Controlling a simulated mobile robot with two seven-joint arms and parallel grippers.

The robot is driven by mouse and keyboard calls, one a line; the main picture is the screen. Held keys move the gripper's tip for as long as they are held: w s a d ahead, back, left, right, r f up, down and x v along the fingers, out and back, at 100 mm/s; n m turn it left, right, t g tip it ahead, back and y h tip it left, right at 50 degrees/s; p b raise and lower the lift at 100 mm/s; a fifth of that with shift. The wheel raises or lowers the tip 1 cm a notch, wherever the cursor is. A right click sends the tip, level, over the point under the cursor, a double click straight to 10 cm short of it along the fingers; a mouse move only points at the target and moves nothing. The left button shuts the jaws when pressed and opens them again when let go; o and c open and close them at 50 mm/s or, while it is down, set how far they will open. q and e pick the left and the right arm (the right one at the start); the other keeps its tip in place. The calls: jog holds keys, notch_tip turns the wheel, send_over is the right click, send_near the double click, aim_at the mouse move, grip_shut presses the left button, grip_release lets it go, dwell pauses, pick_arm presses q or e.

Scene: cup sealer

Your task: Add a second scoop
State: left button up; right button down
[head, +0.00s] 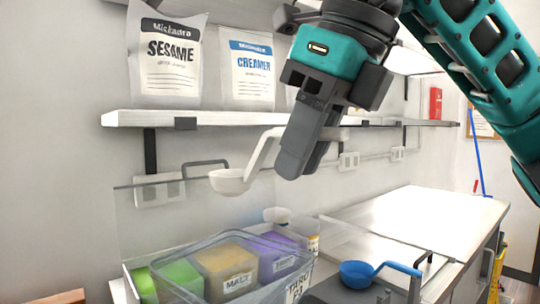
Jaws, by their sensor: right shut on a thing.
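My right gripper (305,160) is shut on the handle of a white scoop (231,181). It holds the scoop in the air with the bowl to the left of the fingers. The scoop is above a clear bin (208,293) with green, tan and purple contents. The tan section (228,262) carries a label reading "MALT". The inside of the scoop bowl barely shows, so I cannot tell whether it holds powder. My left gripper is not in view.
A shelf (225,119) with a sesame bag (168,55) and a creamer bag (252,70) runs behind the scoop. A blue scoop (357,273) lies at the lower right. Cups (278,215) stand behind the bin. The white counter (400,222) on the right is largely clear.

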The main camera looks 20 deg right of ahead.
aim_at(348, 130)
jog(key=shift+s+d+r+p, duration=0.3)
jog(key=shift+s+d+r, duration=0.3)
jog(key=shift+s, duration=0.15)
jog(key=shift+s+d+r+p, duration=0.25)
jog(key=shift+s+d+r, duration=0.3)
jog(key=shift+s, duration=0.2)
jog(key=shift+s+d+r, duration=0.35)
jog(key=shift+s, duration=0.2)
